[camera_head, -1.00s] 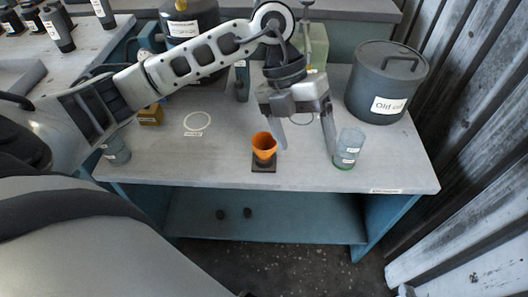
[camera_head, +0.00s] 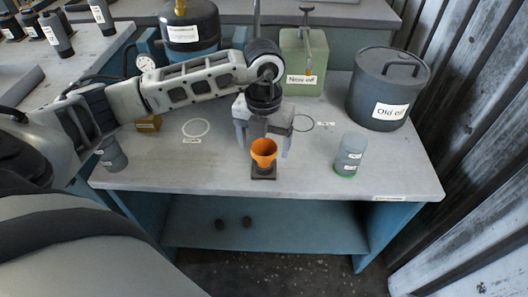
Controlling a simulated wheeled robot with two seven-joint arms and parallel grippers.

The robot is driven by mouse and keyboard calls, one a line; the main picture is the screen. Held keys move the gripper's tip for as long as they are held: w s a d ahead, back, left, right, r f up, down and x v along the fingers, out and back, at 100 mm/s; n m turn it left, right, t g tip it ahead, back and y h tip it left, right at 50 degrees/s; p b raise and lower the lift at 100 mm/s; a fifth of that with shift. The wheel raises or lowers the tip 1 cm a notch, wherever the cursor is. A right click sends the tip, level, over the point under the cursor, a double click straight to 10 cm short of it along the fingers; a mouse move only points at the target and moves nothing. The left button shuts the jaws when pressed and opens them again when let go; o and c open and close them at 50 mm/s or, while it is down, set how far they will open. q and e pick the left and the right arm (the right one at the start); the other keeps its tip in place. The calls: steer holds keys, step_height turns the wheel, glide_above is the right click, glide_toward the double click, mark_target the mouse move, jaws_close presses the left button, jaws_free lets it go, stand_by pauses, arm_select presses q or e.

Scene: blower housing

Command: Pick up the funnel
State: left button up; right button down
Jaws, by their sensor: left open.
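The orange funnel (camera_head: 263,152) stands upright on a small dark square base (camera_head: 263,173) near the front edge of the grey workbench (camera_head: 215,172). My left gripper (camera_head: 263,148) reaches in from the left and points down, just behind and above the funnel in the picture. Its jaws are open, with one finger on each side of the funnel's far side. I cannot tell whether they touch it. My right gripper is not in view.
A glass jar (camera_head: 348,155) with a green bottom stands right of the funnel. A grey "Old oil" pot (camera_head: 385,95) and a green "New oil" can (camera_head: 303,62) stand behind. Marked circles on the bench are empty.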

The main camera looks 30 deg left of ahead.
arm_select(q)
step_height(320, 180, down, 5)
steer(key=shift+r, duration=0.1)
steer(key=c, duration=0.8)
steer(key=shift+c, duration=0.2)
